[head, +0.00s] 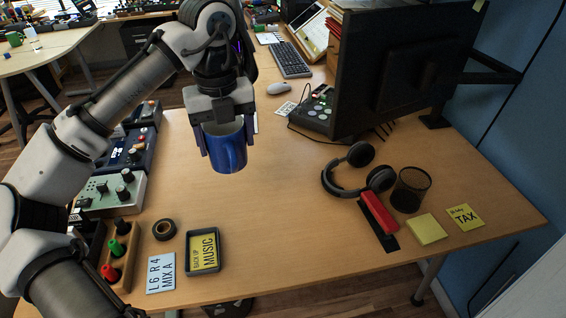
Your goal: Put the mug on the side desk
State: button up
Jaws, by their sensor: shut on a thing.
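A blue mug (229,155) with a pale inside hangs in my gripper (224,140), near the middle left of the head view. My gripper is shut on the mug, with one finger on each side of it. The mug is upright and appears to be above the wooden desk (275,205); its exact height is hard to tell. Another table (50,52) stands at the far upper left with a green mug on it. I cannot tell from this view which surface is the side desk.
A monitor (400,75), headphones (345,175), a mesh cup (410,190) and a red stapler (379,213) stand on the right. Audio boxes (112,192) line the left edge. A small tray (203,268) and a tape roll (164,230) lie in front. The desk's middle is clear.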

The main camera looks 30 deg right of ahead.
jog(key=s+d+m, duration=0.1)
jog(key=d+m, duration=0.1)
jog(key=d, duration=0.4)
jog(key=f, duration=2)
jog(key=shift+s+a+b, duration=0.1)
jog(key=shift+a+b, duration=0.15)
jog(key=shift+b, duration=0.1)
jog(key=o, duration=1.3)
jog(key=shift+f, duration=0.1)
notch_tip(320, 180, up, 12)
jog(key=shift+r, duration=0.15)
